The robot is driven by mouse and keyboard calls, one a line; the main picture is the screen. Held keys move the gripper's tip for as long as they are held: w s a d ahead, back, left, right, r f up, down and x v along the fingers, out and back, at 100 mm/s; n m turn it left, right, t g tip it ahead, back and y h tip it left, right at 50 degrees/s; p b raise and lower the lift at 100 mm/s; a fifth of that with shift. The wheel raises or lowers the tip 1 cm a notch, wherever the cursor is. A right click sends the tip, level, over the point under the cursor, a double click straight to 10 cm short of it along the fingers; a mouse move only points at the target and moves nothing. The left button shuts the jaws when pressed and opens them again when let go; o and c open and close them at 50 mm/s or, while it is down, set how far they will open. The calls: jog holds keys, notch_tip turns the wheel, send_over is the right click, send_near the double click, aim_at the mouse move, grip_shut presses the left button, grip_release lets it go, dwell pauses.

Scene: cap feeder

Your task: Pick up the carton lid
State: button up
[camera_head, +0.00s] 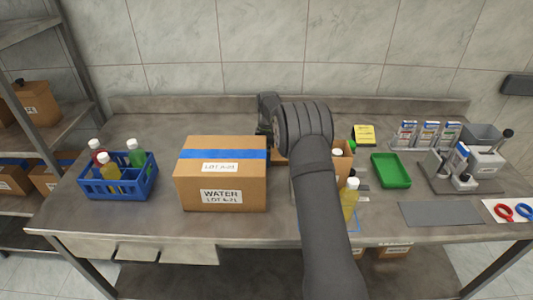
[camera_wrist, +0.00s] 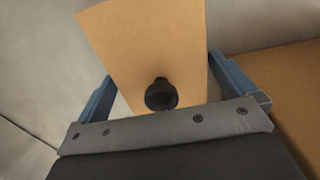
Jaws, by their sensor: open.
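The carton lid (camera_wrist: 148,45) is a flat tan cardboard panel with a round black knob (camera_wrist: 161,95) on it, seen in the wrist view. My gripper (camera_wrist: 162,68) is open, with one blue finger on each side of the panel and the knob between them. I cannot tell whether the fingers touch the panel. In the head view my own arm covers the gripper and most of the area around the lid. A brown carton (camera_head: 343,165) shows partly behind the arm, with bottles at it.
A yellow bottle (camera_head: 349,200) stands close right of my arm. A green tray (camera_head: 390,171) and a grey mat (camera_head: 441,214) lie to the right.

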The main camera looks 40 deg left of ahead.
jog(key=c, duration=0.7)
jog(key=shift+r, duration=0.15)
jog(key=shift+c, duration=0.2)
notch_tip(320, 180, up, 17)
jog(key=w+d+r, duration=0.3)
jog(key=d+r, duration=0.2)
jog(key=d, duration=0.6)
jog(key=shift+s+d+f, duration=0.25)
jog(key=shift+s+d, duration=0.05)
jog(key=shift+d, duration=1.85)
jog(key=shift+s+d+f, duration=0.3)
jog(key=shift+d, duration=1.8)
jog(key=shift+s+d+f, duration=0.25)
jog(key=shift+s+d, duration=0.05)
jog(key=shift+d, duration=1.85)
